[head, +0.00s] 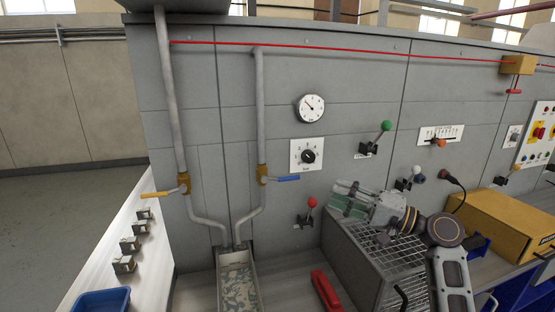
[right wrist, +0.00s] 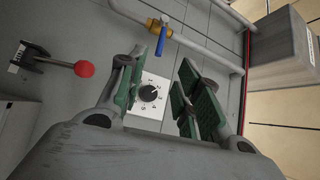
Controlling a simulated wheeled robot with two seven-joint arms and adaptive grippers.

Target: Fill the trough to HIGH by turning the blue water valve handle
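The blue water valve handle (head: 288,178) sticks out to the right, roughly level, from a brass valve (head: 263,174) on the right-hand pipe. It also shows in the right wrist view (right wrist: 162,41), beyond the fingers. The trough (head: 258,285) stands below the two pipe outlets, with a mottled pale surface inside; I cannot read any level mark. My right gripper (head: 347,200) is to the right of the blue handle and slightly lower, apart from it. Its green-padded fingers are spread and empty in the wrist view (right wrist: 157,92). My left gripper is not in view.
A yellow-handled valve (head: 155,195) is on the left pipe. A black dial (head: 309,156), a red-knobbed lever (head: 312,203) and a green-knobbed lever (head: 386,126) are on the panel near my right gripper. A wire basket (head: 375,250) and a yellow box (head: 500,220) stand at right.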

